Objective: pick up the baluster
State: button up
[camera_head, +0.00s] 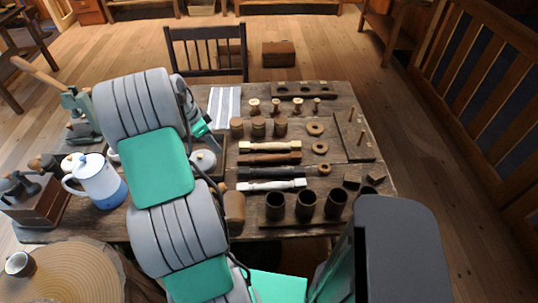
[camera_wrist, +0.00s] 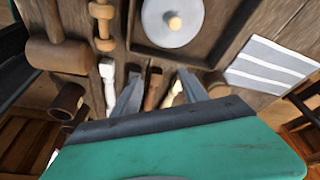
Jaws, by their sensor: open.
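Several balusters lie side by side on the table: a pale one (camera_head: 270,146), a brown one (camera_head: 268,159), a dark one (camera_head: 270,172) and a white one (camera_head: 270,185). My gripper (camera_wrist: 159,75) is open and empty, with its fingers apart in the wrist view. The brown baluster (camera_wrist: 152,90) shows between the fingers. The pale baluster (camera_wrist: 176,92) is near the right finger and the white one (camera_wrist: 108,82) left of the left finger. Their far parts are hidden by my gripper. In the head view my arm hides most of the gripper, left of the balusters.
A mallet (camera_wrist: 60,52) and a round lid with a knob (camera_wrist: 182,32) lie close to my gripper. A striped cloth (camera_head: 224,103) is at the back. Dark cups (camera_head: 305,205) stand at the front, and a blue-white pot (camera_head: 98,182) stands left of my arm.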

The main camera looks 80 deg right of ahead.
aim_at(259, 157)
jog(key=s+d+f+m, duration=0.1)
jog(key=s, duration=0.2)
jog(key=s+d+f+m, duration=0.2)
jog(key=s, duration=0.2)
jog(key=s+d+f+m+g+y, duration=0.1)
jog(key=s+d+m, duration=0.1)
jog(key=s, duration=0.2)
jog(key=shift+s+f, duration=0.15)
jog(key=shift+f, duration=0.2)
jog(key=p+x, duration=0.1)
jog(key=x, duration=0.1)
jog(key=p+x, duration=0.1)
jog(key=x, duration=0.2)
jog(key=p+x, duration=0.1)
jog(key=x, duration=0.1)
jog(key=shift+s, duration=0.45)
grip_shut()
